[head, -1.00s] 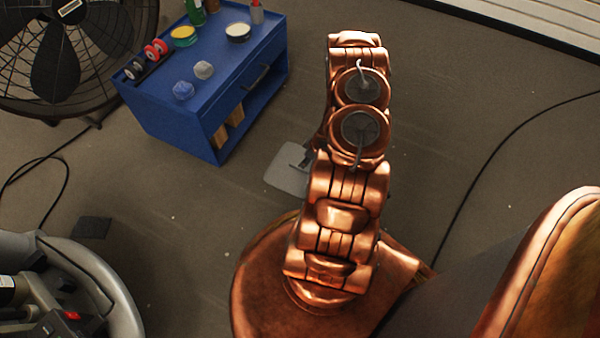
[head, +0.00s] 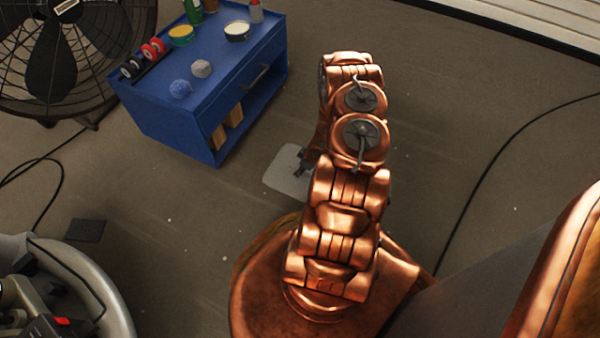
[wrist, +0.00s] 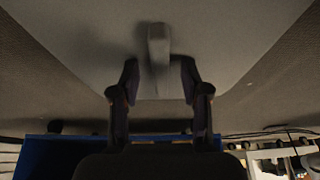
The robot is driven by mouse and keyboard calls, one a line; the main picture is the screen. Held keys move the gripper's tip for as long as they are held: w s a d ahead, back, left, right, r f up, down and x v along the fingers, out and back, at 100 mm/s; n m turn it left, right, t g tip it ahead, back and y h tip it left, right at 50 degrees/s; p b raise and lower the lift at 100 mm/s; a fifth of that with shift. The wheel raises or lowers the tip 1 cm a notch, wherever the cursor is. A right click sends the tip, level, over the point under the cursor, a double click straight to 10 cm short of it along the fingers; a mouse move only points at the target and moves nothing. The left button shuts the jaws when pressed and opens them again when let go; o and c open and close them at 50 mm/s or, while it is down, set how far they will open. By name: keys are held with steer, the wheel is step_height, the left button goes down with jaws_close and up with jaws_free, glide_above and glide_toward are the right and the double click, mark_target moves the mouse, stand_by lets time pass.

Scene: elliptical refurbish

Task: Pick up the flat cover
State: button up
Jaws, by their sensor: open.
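The flat cover (head: 284,178) is a light grey plate with rounded corners, lying on the floor left of my arm. Its right part is hidden behind my arm in the head view. In the wrist view the cover (wrist: 225,50) fills the upper middle, with a raised grey handle (wrist: 158,45) on it. My gripper (wrist: 160,72) is open, one dark finger on each side of the handle. I see gaps beside the handle, so the fingers do not appear to grip it. In the head view only a small dark bit of my gripper (head: 301,170) shows.
A blue cabinet (head: 175,125) with tape rolls, tins and yarn-like balls on top stands beyond the cover, to the upper left. A black cable (head: 480,180) runs along the floor at right. The floor around the cover is clear.

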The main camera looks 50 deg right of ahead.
stand_by(0.3)
steer(key=shift+f, duration=0.1)
jaws_close()
